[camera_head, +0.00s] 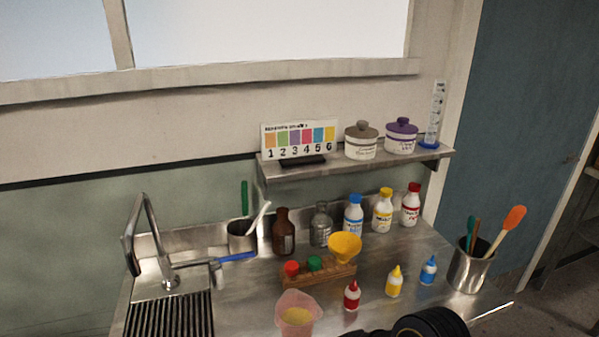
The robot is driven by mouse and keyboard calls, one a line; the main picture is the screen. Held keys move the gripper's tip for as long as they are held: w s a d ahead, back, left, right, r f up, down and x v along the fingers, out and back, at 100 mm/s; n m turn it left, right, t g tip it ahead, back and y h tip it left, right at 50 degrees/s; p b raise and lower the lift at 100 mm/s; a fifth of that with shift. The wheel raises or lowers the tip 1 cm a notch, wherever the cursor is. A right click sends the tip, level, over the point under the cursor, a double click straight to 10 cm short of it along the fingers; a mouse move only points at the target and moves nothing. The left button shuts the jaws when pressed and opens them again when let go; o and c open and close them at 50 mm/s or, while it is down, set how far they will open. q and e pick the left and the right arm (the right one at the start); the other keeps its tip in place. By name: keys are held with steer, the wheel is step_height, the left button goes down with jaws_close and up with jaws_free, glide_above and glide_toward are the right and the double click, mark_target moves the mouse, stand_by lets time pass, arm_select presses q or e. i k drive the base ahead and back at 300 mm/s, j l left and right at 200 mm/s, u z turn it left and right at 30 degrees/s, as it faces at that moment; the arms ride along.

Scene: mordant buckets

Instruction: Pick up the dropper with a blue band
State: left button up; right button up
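A small dropper bottle with blue on it (428,271) stands upright on the steel counter (240,310), at the right. It is too small to tell whether the blue is a band. A similar yellow dropper bottle (394,282) stands to its left, and a red one (352,296) further left. No fingertips of either gripper show. A dark rounded part (432,325) at the bottom edge, in front of the bottles, looks like my own arm.
A steel cup with brushes and spatulas (468,272) stands right of the blue dropper bottle. Behind are a yellow funnel (345,247), a wooden rack (318,276) and several capped bottles. The sink (170,315) is at left, a shelf (355,164) above.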

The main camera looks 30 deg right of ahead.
mark_target(429, 271)
steer(key=z, duration=2.05)
